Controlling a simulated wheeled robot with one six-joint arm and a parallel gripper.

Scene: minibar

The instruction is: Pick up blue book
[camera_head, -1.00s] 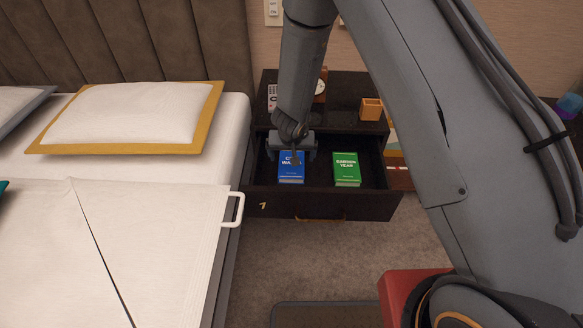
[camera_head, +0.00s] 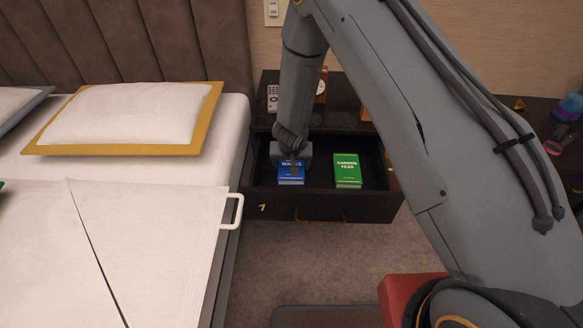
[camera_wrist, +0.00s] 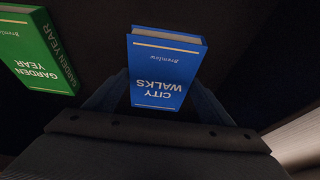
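The blue book (camera_head: 291,179), titled City Walks in the wrist view (camera_wrist: 166,72), is in the left part of the open drawer (camera_head: 325,207), cover facing up. My gripper (camera_head: 291,160) is low over it and hides the upper part of its cover in the head view. In the wrist view the dark fingers show on either side of the book, spread apart. The gripper is open; I cannot tell whether the fingers touch the book.
A green book (camera_head: 347,171) is to the right in the same drawer, with a gap between them; it also shows in the wrist view (camera_wrist: 38,52). The nightstand top holds a remote (camera_head: 273,98) and a clock (camera_head: 321,88). The bed (camera_head: 150,235) is to the left.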

